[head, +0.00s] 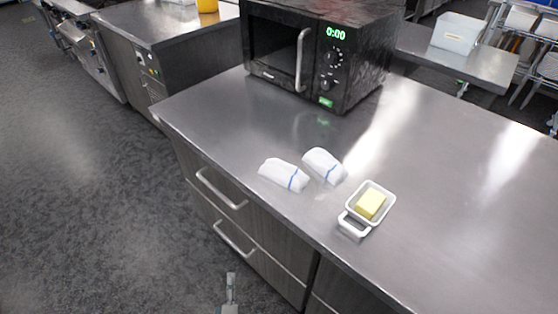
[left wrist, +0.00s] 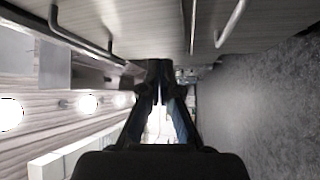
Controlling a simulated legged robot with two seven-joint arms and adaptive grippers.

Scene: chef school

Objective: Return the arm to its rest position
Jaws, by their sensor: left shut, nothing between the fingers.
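My left gripper (head: 231,278) shows small at the bottom edge of the head view, over the dark floor in front of the counter drawers. In the left wrist view its two fingers (left wrist: 159,65) meet at the tips, shut with nothing between them. It is apart from everything on the counter. My right gripper is not in view.
The metal counter (head: 465,215) bears a black microwave (head: 320,50), two white folded cloths (head: 284,174) with blue stripes, and a white dish (head: 354,228) holding yellow butter (head: 370,204). Drawer handles (head: 222,190) stick out from its front. The floor (head: 90,200) at left is clear.

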